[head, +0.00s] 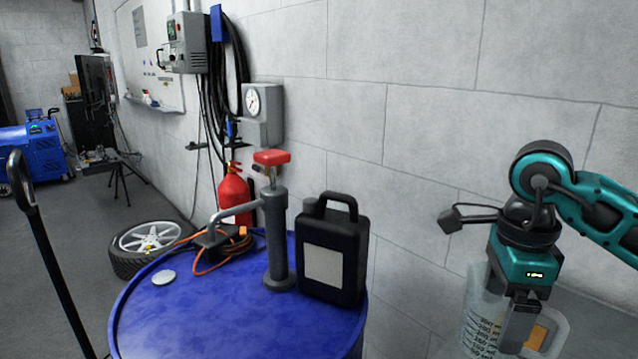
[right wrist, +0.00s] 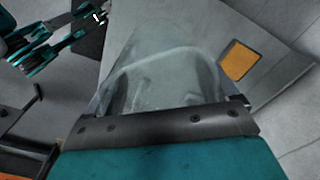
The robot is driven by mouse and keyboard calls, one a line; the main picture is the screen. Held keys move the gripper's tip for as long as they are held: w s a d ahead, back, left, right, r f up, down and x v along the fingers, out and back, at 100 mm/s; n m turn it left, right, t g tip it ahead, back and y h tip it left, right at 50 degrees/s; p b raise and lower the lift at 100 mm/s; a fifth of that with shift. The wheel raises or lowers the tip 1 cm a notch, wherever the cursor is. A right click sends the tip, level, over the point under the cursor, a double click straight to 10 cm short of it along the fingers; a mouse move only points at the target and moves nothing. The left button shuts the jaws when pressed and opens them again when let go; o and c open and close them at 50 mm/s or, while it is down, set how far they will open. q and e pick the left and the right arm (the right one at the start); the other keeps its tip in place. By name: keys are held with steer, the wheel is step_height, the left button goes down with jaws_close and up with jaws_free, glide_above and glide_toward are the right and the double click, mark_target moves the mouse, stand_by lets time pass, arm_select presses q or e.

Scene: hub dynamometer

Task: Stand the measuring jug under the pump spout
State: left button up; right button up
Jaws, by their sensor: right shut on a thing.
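The measuring jug (head: 478,322) is clear plastic with printed graduations and stands out at the lower right of the head view. My right gripper (head: 522,322) is shut on it near its handle side; the jug's bottom is cut off by the frame edge. The jug also fills the middle of the right wrist view (right wrist: 165,75). The grey pump (head: 275,235) with a red top stands upright on the blue drum (head: 220,325). Its spout (head: 235,212) points left over the drum top. The jug is apart from the pump, to its right. Teal arm parts show at the wrist view's upper left, jaws unclear.
A black canister (head: 332,250) stands on the drum right of the pump. An orange cable (head: 215,250) and a small silver disc (head: 164,278) lie on the drum's left side. The drum's front is clear. A wheel (head: 148,242) and red extinguisher (head: 234,195) are behind.

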mark_target(479, 327)
steer(key=a+f+n, duration=0.1)
steer(key=n, duration=0.1)
steer(key=f+n, duration=0.1)
steer(key=n, duration=0.2)
steer(key=a+f+n, duration=0.1)
steer(key=n, duration=0.2)
steer(key=shift+a+f, duration=0.15)
steer(key=shift+a, duration=0.15)
steer(key=a+f+n, duration=0.3)
steer(key=f+n, duration=0.2)
steer(key=n, duration=0.8)
steer(key=shift+s+a, duration=0.3)
steer(key=shift+s, duration=0.05)
